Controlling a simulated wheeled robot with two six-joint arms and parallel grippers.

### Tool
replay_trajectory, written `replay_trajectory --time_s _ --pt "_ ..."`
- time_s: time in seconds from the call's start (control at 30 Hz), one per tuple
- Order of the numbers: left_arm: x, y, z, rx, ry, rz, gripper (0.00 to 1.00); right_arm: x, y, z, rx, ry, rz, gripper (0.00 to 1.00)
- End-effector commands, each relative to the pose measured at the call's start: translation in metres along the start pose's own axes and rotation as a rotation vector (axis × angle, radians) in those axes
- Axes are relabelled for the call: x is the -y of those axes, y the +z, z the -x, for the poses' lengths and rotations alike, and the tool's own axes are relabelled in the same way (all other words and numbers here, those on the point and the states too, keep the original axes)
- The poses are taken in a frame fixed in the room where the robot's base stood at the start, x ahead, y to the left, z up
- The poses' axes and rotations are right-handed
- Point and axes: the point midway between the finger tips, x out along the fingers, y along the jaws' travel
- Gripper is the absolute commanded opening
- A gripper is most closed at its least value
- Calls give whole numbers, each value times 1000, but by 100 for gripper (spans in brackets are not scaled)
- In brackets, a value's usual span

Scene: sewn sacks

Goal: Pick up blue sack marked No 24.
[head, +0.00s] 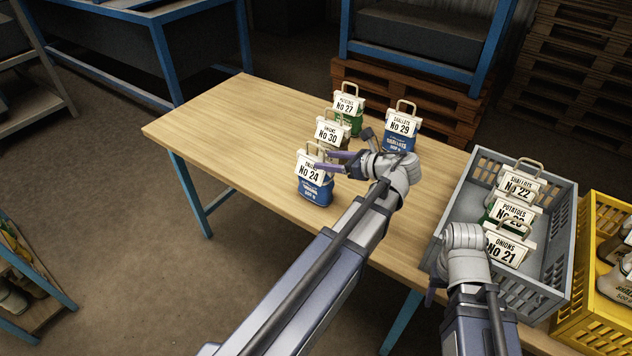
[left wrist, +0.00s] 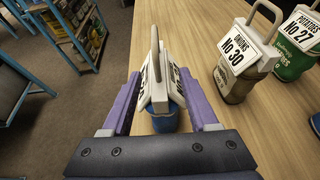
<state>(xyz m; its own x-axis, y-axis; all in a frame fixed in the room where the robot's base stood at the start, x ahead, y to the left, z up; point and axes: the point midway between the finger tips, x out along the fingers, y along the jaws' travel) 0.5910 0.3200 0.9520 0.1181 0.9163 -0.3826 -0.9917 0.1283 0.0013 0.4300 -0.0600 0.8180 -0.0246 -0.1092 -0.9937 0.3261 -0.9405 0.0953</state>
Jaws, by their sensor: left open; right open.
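The blue sack marked No 24 (head: 313,191) stands upright on the wooden table near its front edge, with a white label and a handle on top. My left gripper (head: 325,160) is open at the sack's upper right, its purple fingers reaching toward the handle. In the left wrist view the handle and label of the No 24 sack (left wrist: 158,85) stand between the two open fingers (left wrist: 161,100), with its blue body below. My right gripper (head: 432,290) is at the near side of the grey crate, mostly hidden by its own wrist.
Sacks No 30 (head: 331,133), No 27 (head: 347,108) and blue No 29 (head: 400,130) stand behind on the table (head: 215,125). A grey crate (head: 556,235) at right holds No 22 (head: 520,184), another sack and No 21 (head: 507,249). A yellow crate (head: 590,318) stands beside it. The table's left is clear.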

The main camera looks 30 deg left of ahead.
Motion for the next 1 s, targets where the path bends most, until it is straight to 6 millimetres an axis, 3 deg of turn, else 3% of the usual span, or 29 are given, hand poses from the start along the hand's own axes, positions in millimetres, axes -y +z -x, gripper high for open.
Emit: replay_trajectory --time_s 0.17,0.47,0.7,1.0 --pt "-1 0 -8 0 1 1 60 0 0 -3 0 0 0 50" --pt "-2 0 -48 -1 2 1 60 2 -1 -18 0 0 0 50" --pt "-2 2 -51 -1 -1 0 60 2 -1 -17 0 0 0 50" --pt "-2 2 -51 -1 -1 1 28 2 -1 -17 0 0 0 50"
